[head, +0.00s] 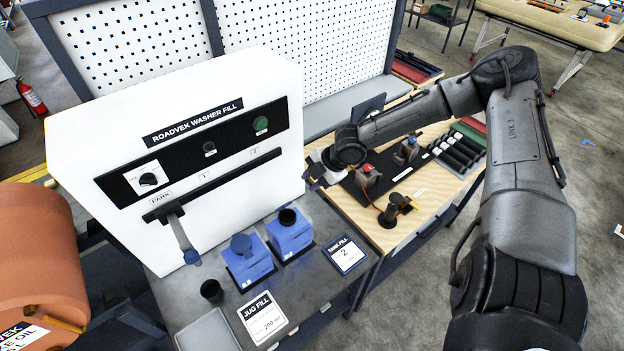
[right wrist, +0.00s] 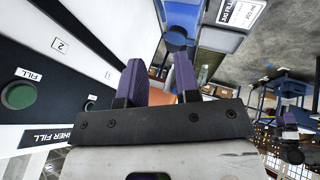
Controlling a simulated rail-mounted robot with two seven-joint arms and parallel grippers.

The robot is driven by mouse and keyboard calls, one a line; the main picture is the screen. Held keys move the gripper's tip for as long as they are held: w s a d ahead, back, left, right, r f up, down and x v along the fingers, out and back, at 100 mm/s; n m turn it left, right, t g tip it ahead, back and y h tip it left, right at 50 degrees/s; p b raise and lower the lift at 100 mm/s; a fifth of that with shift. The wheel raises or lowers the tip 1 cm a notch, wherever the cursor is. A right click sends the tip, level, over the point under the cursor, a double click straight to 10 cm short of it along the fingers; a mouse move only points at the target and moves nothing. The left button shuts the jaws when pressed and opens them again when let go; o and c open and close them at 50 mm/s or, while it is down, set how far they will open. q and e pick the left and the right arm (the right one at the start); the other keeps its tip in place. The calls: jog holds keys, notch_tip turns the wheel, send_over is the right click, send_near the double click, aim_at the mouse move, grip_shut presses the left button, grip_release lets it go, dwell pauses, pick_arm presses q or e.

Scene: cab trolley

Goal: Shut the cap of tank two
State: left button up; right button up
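Two blue tanks stand side by side on the grey bench in front of the white washer fill machine. The right tank (head: 290,238), nearest the card with a 2, has a dark round top (head: 287,216); I cannot tell whether that is an open neck or a cap. The left tank (head: 248,264) has a blue round cap (head: 241,244) on top. My right gripper (head: 313,180) is beside the machine's right edge, above and apart from the tanks. In the right wrist view its purple fingers (right wrist: 160,82) are spread with nothing between them. My left gripper is out of view.
A nozzle arm (head: 184,238) hangs from the machine's rail at the PARK end. A black cup (head: 211,290) and a JUG FILL card (head: 262,317) are at the bench front. A wooden table (head: 440,190) with small parts adjoins at right, under my right arm.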

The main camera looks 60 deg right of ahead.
jog(key=shift+w+d, duration=0.1)
jog(key=shift+w, duration=0.05)
jog(key=shift+c, duration=0.7)
jog(key=w+d+m, duration=0.2)
jog(key=m, duration=0.1)
jog(key=w+d+f+m+h+b, duration=0.1)
jog(key=m, duration=0.1)
jog(key=shift+w+d+f+g, duration=0.1)
jog(key=shift+w+d+g, duration=0.15)
jog(key=shift+g, duration=0.15)
grip_shut()
jog(key=m+g+b, duration=0.2)
jog(key=m+g, duration=0.4)
jog(key=m, duration=0.8)
send_near(284, 206)
jog(key=w+d+r, duration=0.3)
jog(key=w+r, duration=0.1)
jog(key=w, duration=0.1)
jog(key=shift+g, duration=0.3)
jog(key=s+f+p, duration=0.1)
jog(key=f, duration=0.2)
jog(key=s+f+p, duration=0.1)
jog(key=f, duration=0.3)
jog(key=s+a+f+p, duration=0.1)
jog(key=f, duration=0.2)
jog(key=shift+s+a+f, duration=0.15)
jog(key=shift+s+a+f+p, duration=0.35)
jog(key=shift+s+f+p, duration=0.15)
jog(key=shift+s+f, duration=0.1)
